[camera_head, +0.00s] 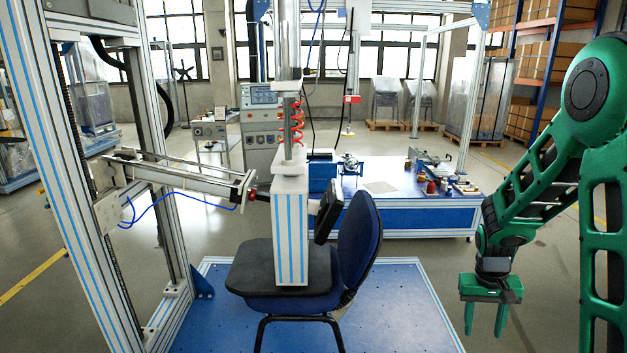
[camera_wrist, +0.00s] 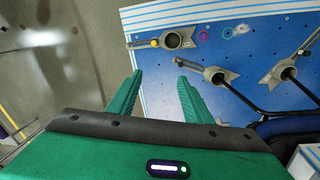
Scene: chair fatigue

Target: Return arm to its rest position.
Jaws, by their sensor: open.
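My gripper (camera_head: 485,318) hangs at the right in the head view, at the end of my green arm, pointing down. Its two fingers are apart with nothing between them. In the wrist view the green fingers (camera_wrist: 160,97) are spread over the grey floor and the edge of the blue platform. My arm is bent and stands to the right of the chair (camera_head: 362,240), clear of it. The chair is dark blue and stands on the blue platform (camera_head: 410,315).
A test column (camera_head: 291,225) presses on the chair seat. A frame (camera_head: 60,150) with a horizontal actuator (camera_head: 170,173) stands at the left. A blue workbench (camera_head: 410,212) with small parts is behind. In the wrist view, clamps (camera_wrist: 172,40) sit on the platform. Floor near my gripper is clear.

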